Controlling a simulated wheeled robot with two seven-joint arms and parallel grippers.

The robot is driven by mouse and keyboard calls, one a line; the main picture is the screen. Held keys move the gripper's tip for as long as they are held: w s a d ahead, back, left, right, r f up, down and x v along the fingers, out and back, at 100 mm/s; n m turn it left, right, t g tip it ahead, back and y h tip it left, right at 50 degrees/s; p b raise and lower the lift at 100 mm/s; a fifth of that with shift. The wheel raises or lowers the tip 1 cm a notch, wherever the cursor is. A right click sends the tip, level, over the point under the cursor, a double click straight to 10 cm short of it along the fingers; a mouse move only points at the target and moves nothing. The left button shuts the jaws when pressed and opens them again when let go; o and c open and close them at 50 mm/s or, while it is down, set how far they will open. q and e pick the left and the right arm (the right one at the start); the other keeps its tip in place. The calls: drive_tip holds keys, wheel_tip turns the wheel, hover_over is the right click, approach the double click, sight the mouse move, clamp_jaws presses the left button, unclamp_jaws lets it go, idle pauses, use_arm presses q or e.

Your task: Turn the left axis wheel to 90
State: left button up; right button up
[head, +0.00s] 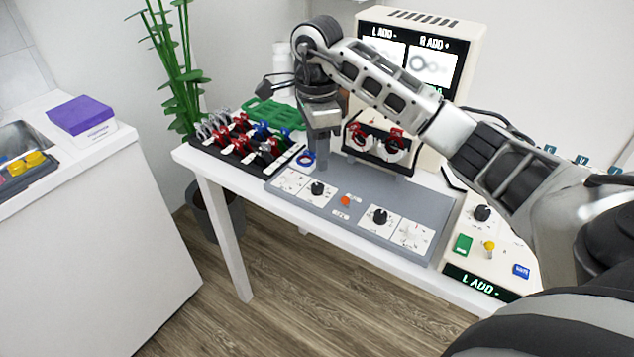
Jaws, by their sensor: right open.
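A grey console (352,204) lies on the white table. Its left black knob (317,188) sits on a white marked plate, with another white dial plate (290,181) to its left. A second black knob (380,216) and a dial plate (411,235) are on the right half. The markings are too small to read, and I cannot tell which part is the left axis wheel. My right gripper (321,160) points down just behind and above the left knob. It is open and appears empty, apart from the knob. My left gripper is not in view.
An orange button (345,200) is mid-console. A lens rack (243,142) stands left, with a blue ring (306,158) by the gripper. A display device (424,50) stands behind, and a control box (488,245) is at right. The floor in front is clear.

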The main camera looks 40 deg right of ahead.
sight(317, 186)
wheel_tip(317, 186, down, 8)
drive_tip(key=shift+f, duration=0.1)
idle(0.4)
clamp_jaws()
